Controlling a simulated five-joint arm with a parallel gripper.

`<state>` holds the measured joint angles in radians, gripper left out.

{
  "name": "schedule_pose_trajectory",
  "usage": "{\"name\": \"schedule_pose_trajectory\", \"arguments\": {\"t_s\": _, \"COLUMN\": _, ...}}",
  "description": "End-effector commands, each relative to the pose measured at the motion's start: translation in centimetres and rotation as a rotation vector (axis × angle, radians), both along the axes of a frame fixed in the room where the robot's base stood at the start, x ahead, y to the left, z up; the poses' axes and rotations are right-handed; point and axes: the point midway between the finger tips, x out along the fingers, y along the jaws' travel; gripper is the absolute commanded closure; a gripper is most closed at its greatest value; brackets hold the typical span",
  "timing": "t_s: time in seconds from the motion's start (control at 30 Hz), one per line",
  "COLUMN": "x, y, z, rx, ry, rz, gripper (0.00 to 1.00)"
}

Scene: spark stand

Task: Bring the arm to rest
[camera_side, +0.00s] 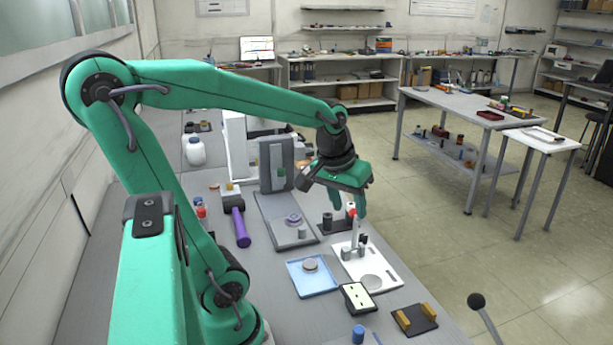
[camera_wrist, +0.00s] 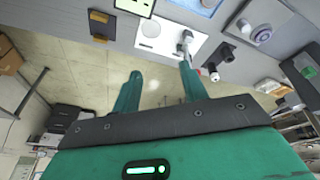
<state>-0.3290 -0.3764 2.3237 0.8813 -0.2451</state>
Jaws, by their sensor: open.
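My gripper (camera_side: 348,200) hangs above the work table at the end of the outstretched green arm. Its two green fingers are apart in the wrist view (camera_wrist: 160,82), with only floor showing between them. Below it is the spark stand, a white plate (camera_side: 385,262) with a small upright post and a red-tipped part. In the side view one finger is close to the red tip; whether they touch I cannot tell. The white plate (camera_wrist: 150,42) also shows in the wrist view, beyond the fingertips.
A blue tray (camera_side: 318,285) holds a round grey piece. A grey plate fixture (camera_side: 272,225), a purple-handled tool (camera_side: 240,226), a black-and-cream block (camera_side: 357,298) and a dark plate with yellow blocks (camera_side: 414,320) stand around. Open floor lies right of the table.

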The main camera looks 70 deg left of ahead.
Motion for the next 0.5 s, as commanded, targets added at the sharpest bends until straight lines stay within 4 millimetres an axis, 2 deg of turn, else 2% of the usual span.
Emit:
{"name": "schedule_pose_trajectory", "arguments": {"t_s": 0.03, "x": -0.4, "y": -1.3, "z": 0.5, "rx": 0.013, "ry": -0.019, "rz": -0.059, "gripper": 0.57}}
{"name": "schedule_pose_trajectory", "arguments": {"t_s": 0.2, "x": -1.9, "y": -4.8, "z": 1.5, "rx": 0.056, "ry": -0.071, "rz": -0.249, "gripper": 0.57}}
{"name": "schedule_pose_trajectory", "arguments": {"t_s": 0.33, "x": -3.3, "y": -7.0, "z": 1.9, "rx": 0.086, "ry": -0.110, "rz": -0.383, "gripper": 0.57}}
{"name": "schedule_pose_trajectory", "arguments": {"t_s": 0.5, "x": -4.6, "y": -8.7, "z": 2.1, "rx": 0.114, "ry": -0.147, "rz": -0.504, "gripper": 0.57}}
